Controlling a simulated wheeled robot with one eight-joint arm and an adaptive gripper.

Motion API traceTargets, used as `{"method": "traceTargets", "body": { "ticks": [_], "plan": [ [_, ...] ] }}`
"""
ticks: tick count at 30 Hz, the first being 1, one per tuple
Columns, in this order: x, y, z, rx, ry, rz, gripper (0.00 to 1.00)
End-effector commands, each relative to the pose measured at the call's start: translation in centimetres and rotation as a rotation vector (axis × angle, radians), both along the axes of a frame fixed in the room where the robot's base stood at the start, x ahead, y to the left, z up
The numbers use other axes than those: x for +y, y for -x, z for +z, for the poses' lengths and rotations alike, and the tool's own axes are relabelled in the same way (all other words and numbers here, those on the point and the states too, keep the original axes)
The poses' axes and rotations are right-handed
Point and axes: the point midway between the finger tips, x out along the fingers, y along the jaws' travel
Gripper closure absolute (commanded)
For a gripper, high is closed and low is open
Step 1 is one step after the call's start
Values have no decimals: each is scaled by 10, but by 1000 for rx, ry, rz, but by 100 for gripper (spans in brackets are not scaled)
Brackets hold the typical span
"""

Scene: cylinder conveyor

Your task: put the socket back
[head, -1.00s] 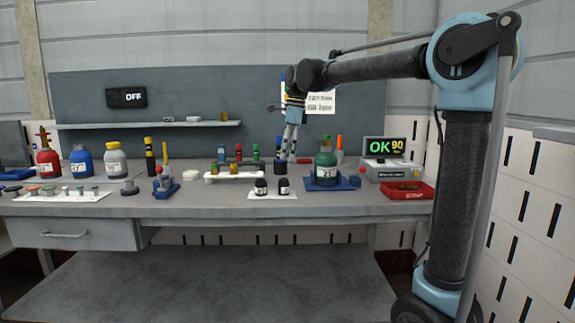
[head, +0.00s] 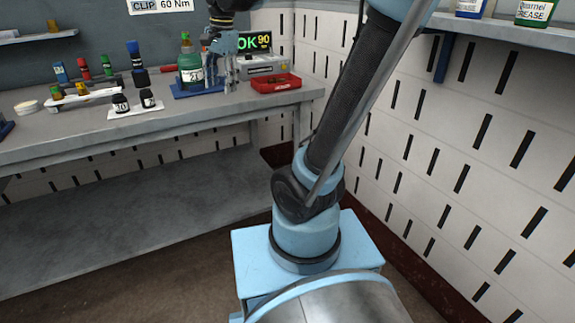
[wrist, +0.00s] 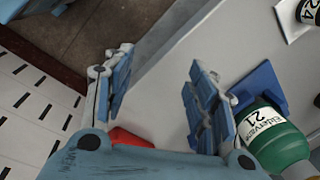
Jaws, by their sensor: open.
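Two small black cylinders with white number labels, left (head: 120,104) and right (head: 148,98), stand on a white card (head: 128,114); they may be sockets, but I cannot be sure. One labelled 24 (wrist: 309,12) shows at the top right corner of the wrist view. My gripper (head: 230,84) hangs by the right front side of a green bottle (head: 189,73) marked 21. In the wrist view my gripper (wrist: 160,95) is open and empty, with the table edge below between its fingers. The bottle (wrist: 277,137) is just right of the right finger.
The bottle stands on a blue base (head: 195,91). A red tray (head: 262,85) lies right of my gripper, before a box with a green OK display (head: 248,41). A white rack (head: 85,98) with coloured pieces stands left. The slotted wall (head: 470,150) bounds the right.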

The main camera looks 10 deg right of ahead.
Motion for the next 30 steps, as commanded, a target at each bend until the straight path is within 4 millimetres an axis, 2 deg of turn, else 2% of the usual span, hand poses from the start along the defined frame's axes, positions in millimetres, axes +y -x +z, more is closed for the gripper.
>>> {"method": "traceTargets", "body": {
  "ticks": [1,6,15,22,26,30],
  "plan": [
    [-18,11,-13,-15,8,38,48],
    [-67,48,-55,-63,47,208,48],
    [-133,117,-144,-129,136,512,48],
    [-160,158,-202,-153,197,699,48],
    [-166,168,-219,-156,215,754,48],
    [-168,171,-223,-158,220,772,48]
  ]
}}
